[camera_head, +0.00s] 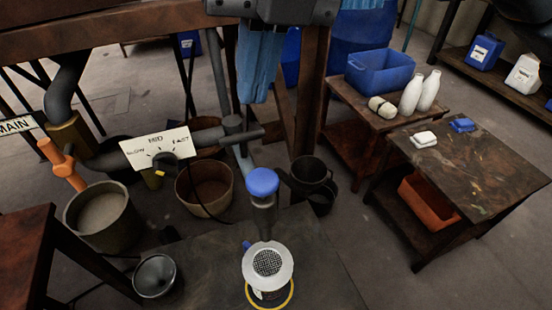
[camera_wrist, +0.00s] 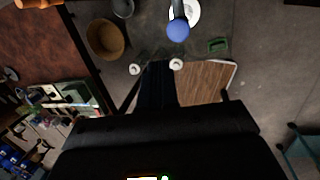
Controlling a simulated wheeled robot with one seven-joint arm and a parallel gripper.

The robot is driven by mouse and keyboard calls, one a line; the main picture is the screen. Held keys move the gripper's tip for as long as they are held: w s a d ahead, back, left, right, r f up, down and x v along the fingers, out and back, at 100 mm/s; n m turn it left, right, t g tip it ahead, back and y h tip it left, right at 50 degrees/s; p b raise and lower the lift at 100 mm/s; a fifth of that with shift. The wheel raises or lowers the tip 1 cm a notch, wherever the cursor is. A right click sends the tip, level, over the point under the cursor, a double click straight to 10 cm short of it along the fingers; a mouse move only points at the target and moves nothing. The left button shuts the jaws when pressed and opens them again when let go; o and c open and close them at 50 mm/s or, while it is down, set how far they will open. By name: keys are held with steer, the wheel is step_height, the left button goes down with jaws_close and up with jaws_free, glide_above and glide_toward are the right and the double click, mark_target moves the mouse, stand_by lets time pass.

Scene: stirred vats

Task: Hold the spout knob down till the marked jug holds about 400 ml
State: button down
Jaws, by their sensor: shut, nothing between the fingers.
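The blue spout knob (camera_head: 262,181) tops a dark upright spout at the bench's back edge. It also shows near the top of the wrist view (camera_wrist: 178,30). Below and in front of it, a white-rimmed piece with a round mesh (camera_head: 268,263) covers the jug position, inside a yellow ring (camera_head: 250,293) on the bench. The jug's walls, marks and liquid level are mostly hidden. My gripper (camera_wrist: 160,120) is a dark shape across the lower wrist view, shut and empty. It is apart from the knob; its fingertips are hard to make out.
Buckets (camera_head: 205,188) stand behind the bench (camera_head: 325,265). Side tables (camera_head: 470,165) are at right, with floor between.

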mark_target(264, 179)
steer(key=shift+w+d+r+h, duration=0.15)
steer(key=shift+d+h, duration=0.15)
steer(key=shift+d, duration=0.3)
steer(key=shift+w+d+r+h, duration=0.1)
steer(key=shift+d+h, duration=0.2)
steer(key=shift+d, duration=0.25)
steer(key=f, duration=0.4)
steer(key=a+f, duration=0.1)
steer(key=f, duration=0.4)
steer(key=f+b, duration=0.1)
steer(key=f, duration=0.4)
steer(key=shift+w+a, duration=0.25)
steer(key=shift+w, duration=0.1)
